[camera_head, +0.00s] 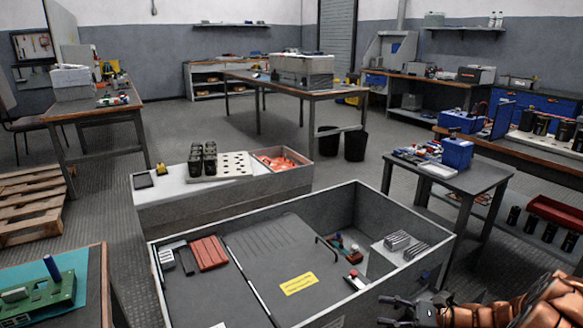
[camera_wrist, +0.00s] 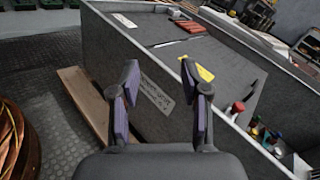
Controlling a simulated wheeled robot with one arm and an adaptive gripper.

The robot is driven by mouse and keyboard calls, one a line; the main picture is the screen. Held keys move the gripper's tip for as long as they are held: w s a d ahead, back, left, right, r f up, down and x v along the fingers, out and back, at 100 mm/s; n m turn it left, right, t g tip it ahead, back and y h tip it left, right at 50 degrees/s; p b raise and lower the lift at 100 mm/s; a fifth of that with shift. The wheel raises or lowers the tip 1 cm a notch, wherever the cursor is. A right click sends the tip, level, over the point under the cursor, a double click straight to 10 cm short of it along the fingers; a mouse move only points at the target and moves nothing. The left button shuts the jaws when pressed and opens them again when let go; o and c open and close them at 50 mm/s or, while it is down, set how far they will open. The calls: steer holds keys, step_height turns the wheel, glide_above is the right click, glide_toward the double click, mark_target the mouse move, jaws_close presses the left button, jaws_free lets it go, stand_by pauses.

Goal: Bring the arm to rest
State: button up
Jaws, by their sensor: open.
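My gripper (camera_head: 408,310) shows at the lower right edge of the head view, just outside the near right wall of a large grey open-topped bin (camera_head: 165,278). Part of it is cut off by the frame. In the wrist view my gripper (camera_wrist: 160,88) has its two fingers spread apart with nothing between them. The bin's outer wall (camera_wrist: 140,70), with a white label on it, lies behind the fingers. My orange arm (camera_head: 520,303) reaches in from the lower right corner of the head view.
The bin holds red blocks (camera_head: 208,253), a yellow label (camera_head: 299,284) and grey blocks (camera_head: 396,240). A side table (camera_head: 478,178) with blue boxes stands right of it. A green circuit board (camera_head: 40,294) lies on a bench at lower left. Open floor (camera_head: 345,178) lies beyond the bin.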

steer(key=s+a+r+n+g+h+p, duration=0.2)
steer(key=s+a+r+n+g+p, duration=0.25)
steer(key=r, duration=0.45)
steer(key=s+a+r+n+g+h+p, duration=0.25)
steer(key=s+a+r+p, duration=0.35)
steer(key=r, duration=0.3)
steer(key=s+a+r+n+g+h+p, duration=0.2)
steer(key=s+a+r+n+p, duration=0.25)
steer(key=s+r, duration=0.4)
steer(key=s+d+r+n+t+h+p, duration=0.1)
steer(key=s+d+r+n+h+p, duration=0.2)
steer(key=s+r+p, duration=0.5)
steer(key=s+d+r+n+t+h+p, duration=0.1)
steer(key=s+d+r+n+h+p, duration=0.2)
steer(key=r, duration=0.8)
steer(key=s+d+h+p, duration=0.2)
steer(key=s+h+p, duration=0.2)
steer(key=s+p, duration=0.1)
steer(key=shift+d+r, duration=0.15)
steer(key=shift+r, duration=0.15)
steer(key=shift+s+d, duration=0.1)
